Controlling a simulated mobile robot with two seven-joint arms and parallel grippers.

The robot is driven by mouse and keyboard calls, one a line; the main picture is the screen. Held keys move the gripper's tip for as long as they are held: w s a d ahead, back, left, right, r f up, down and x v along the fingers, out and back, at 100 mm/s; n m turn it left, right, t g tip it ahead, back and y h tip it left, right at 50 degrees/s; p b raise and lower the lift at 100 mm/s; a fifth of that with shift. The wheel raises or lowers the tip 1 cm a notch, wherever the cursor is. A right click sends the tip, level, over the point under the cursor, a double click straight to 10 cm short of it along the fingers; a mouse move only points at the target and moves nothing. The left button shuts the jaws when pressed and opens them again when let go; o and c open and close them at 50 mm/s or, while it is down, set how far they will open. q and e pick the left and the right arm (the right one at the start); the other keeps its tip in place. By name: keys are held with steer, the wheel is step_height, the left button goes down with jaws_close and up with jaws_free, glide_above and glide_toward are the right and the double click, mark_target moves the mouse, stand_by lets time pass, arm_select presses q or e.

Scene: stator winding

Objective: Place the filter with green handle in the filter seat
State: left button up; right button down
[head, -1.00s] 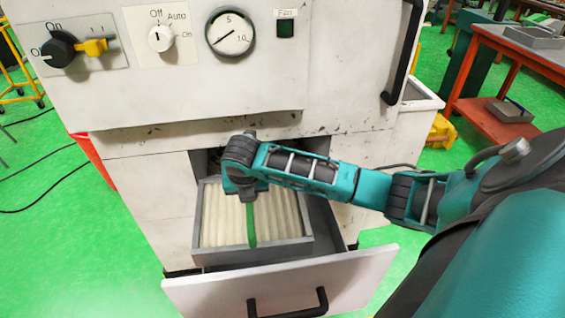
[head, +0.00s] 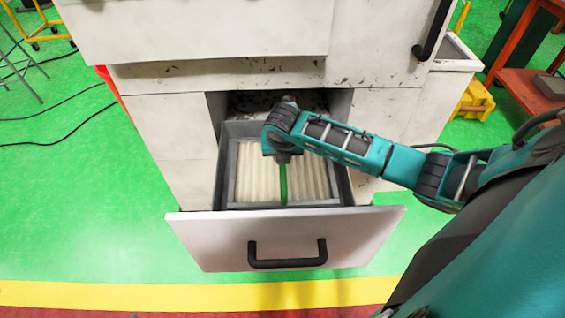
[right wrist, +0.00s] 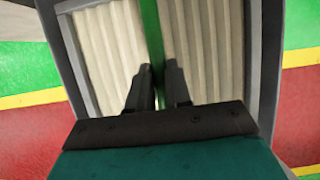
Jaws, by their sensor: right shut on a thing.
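The filter (head: 258,178) has cream pleats and a grey frame, with a green strap handle (head: 283,185) across its middle. It lies within the walls of the open drawer, the filter seat (head: 229,140), and looks roughly level. Whether it rests fully on the bottom cannot be told. My right gripper (head: 283,158) is over the filter, pointing down, shut on the green handle. In the right wrist view its fingers (right wrist: 160,78) are on either side of the handle (right wrist: 151,30), above the pleats (right wrist: 205,50). My left gripper is not in view.
The drawer front (head: 205,235) with its black pull (head: 288,262) stands out from the white cabinet (head: 170,110). The cabinet's body rises behind the drawer. A yellow object (head: 473,100) and a red table (head: 515,65) are at the right.

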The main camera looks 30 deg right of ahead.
step_height(320, 180, down, 4)
steer(key=shift+r+b, duration=0.25)
steer(key=shift+b, duration=0.1)
steer(key=c, duration=1.1)
jaws_free()
steer(key=shift+o, duration=0.2)
steer(key=p+v, duration=0.2)
steer(key=v, duration=0.9)
steer(key=shift+s+a+r, duration=0.1)
steer(key=shift+r, duration=0.05)
steer(key=shift+s+r, duration=0.1)
steer(key=shift+r, duration=0.2)
steer(key=shift+a, duration=0.1)
